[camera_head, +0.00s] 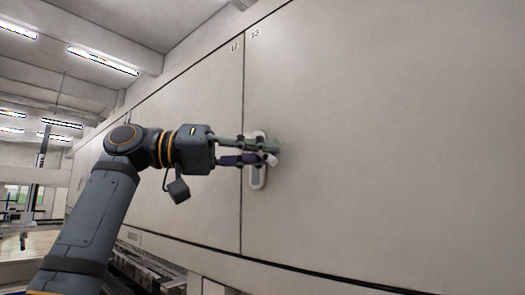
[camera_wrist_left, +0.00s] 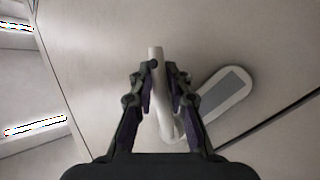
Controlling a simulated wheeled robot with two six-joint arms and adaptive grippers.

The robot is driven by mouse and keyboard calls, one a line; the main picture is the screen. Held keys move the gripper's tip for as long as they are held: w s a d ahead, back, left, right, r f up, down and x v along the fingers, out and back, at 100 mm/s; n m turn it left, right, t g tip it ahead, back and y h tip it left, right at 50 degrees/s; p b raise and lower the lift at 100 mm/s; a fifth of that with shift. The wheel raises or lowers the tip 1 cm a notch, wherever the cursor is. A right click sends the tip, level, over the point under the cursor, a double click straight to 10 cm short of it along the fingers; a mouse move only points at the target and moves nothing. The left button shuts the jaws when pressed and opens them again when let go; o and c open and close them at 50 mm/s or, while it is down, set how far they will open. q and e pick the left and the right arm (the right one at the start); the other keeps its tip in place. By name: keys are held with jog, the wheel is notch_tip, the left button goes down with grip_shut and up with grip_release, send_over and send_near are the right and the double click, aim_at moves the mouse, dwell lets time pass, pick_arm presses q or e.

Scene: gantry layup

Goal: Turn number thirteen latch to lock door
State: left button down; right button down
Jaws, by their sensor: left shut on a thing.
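The number thirteen door (camera_head: 380,130) is a large pale panel, with its number label at the top left corner. Its latch has a white rounded plate with a grey inset (camera_head: 257,180) near the door's left edge. My left gripper (camera_head: 272,151) is at the latch and shut on its handle. In the left wrist view the light handle (camera_wrist_left: 155,60) passes between the fingers of the left gripper (camera_wrist_left: 161,75), and the plate (camera_wrist_left: 225,95) lies diagonally to the right. In the head view the fingers hide part of the handle. My right gripper is not in view.
A neighbouring panel (camera_head: 190,110) lies left of the door, past a narrow vertical seam. A rail-like machine structure (camera_head: 150,268) runs below the panels at the lower left. The door surface right of the latch is clear.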

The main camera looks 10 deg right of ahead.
pick_arm(q)
jog(key=shift+w+f, duration=0.2)
jog(key=shift+f, duration=0.35)
jog(key=c, duration=1.6)
grip_release()
jog(key=shift+s, duration=0.2)
